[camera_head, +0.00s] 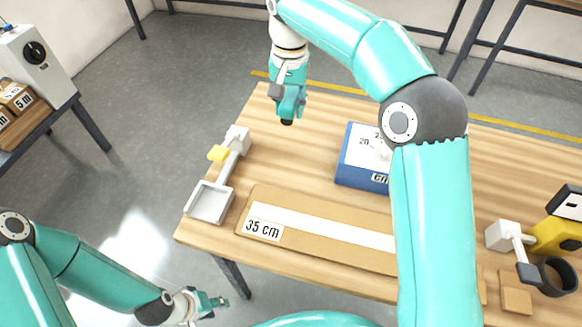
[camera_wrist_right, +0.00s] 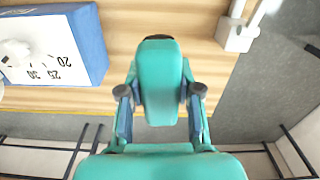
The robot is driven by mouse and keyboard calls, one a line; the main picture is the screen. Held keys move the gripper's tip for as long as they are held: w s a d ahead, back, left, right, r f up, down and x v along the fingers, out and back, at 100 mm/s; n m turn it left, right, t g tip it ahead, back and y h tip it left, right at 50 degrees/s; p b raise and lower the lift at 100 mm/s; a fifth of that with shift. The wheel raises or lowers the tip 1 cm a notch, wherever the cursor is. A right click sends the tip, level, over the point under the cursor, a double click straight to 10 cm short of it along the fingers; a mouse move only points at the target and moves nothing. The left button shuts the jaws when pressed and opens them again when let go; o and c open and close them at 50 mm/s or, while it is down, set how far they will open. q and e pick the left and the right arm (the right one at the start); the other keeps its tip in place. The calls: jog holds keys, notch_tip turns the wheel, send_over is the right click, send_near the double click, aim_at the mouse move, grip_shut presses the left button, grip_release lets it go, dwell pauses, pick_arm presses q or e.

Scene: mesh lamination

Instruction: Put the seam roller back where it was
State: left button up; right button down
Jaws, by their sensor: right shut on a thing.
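My right gripper (camera_head: 288,112) is above the far left part of the table, pointing down. My left gripper (camera_head: 213,301) is low at the front left, off the table's edge, away from the table objects. It is too small to tell whether it is open.
A wooden table (camera_head: 330,100) has a "35 cm" board (camera_head: 300,218) in front and a blue dial box (camera_head: 362,179) behind it. A pale fixture (camera_head: 237,140) with a yellow block and a grey tray (camera_head: 209,202) stand at left. A yellow device (camera_head: 556,238) and black ring (camera_head: 558,276) are at right.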

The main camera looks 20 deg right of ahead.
jog(key=shift+s+a+r+m, duration=0.1)
jog(key=shift+a+r+m, duration=0.1)
jog(key=shift+r, duration=0.3)
jog(key=shift+s+a+r+m, duration=0.1)
jog(key=shift+a+r, duration=0.05)
jog(key=shift+r, duration=0.35)
jog(key=shift+f+b, duration=0.25)
jog(key=shift+b, duration=0.15)
jog(key=b, duration=0.1)
send_over(288, 164)
notch_tip(288, 164, down, 14)
jog(key=shift+f, duration=2.45)
jog(key=c, duration=0.8)
grip_release()
